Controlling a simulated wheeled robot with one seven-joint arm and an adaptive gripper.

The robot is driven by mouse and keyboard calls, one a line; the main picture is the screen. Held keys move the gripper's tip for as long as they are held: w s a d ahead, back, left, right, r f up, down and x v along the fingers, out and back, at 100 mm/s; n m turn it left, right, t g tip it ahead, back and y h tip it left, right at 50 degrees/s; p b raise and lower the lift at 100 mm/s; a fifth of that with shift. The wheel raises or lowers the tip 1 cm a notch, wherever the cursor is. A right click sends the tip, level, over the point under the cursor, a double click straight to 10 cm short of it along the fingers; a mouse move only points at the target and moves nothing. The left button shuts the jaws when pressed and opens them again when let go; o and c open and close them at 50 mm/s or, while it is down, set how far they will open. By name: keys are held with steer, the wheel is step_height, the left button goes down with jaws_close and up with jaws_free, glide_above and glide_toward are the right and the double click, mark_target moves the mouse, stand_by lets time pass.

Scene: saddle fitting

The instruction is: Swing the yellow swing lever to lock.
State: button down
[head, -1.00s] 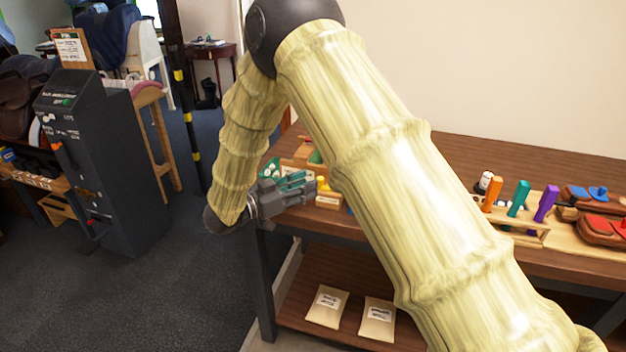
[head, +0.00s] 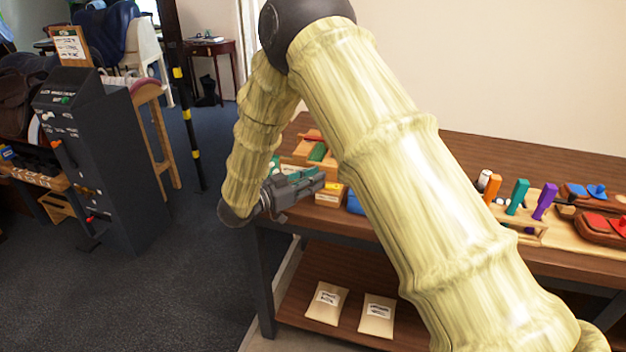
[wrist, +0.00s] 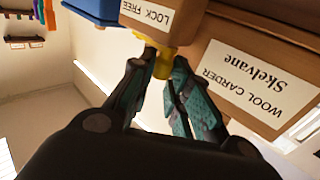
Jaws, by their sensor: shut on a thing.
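The yellow swing lever (wrist: 163,62) hangs off a block with a white label (wrist: 158,15) reading LOCK and FREE in the wrist view. My gripper (wrist: 165,68) is shut on the lever, with one finger on each side of it. In the head view my gripper (head: 320,178) reaches the table's left end from the left. A bit of yellow (head: 333,186) shows just beyond its fingertips on a small wooden block. The fingers hide part of the lever, and I cannot tell from the label which way it points.
A box labelled WOOL CARDER Skelvane (wrist: 240,85) sits beside the lever. A blue bin (head: 355,202) stands right of the block. Orange, teal and purple handles (head: 519,198) stand in a wooden rack on the right. My arm hides the middle of the table (head: 470,160).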

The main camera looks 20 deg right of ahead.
steer(key=shift+w+g, duration=0.1)
steer(key=shift+g, duration=0.2)
steer(key=shift+w+d+m+g+h, duration=0.15)
steer(key=shift+w+m+g+h, duration=0.15)
steer(key=shift+m+g, duration=0.55)
steer(key=c, duration=1.4)
jaws_free()
steer(key=shift+o, duration=0.2)
steer(key=s+a, duration=0.2)
steer(key=a, duration=1)
steer(key=shift+s, duration=0.1)
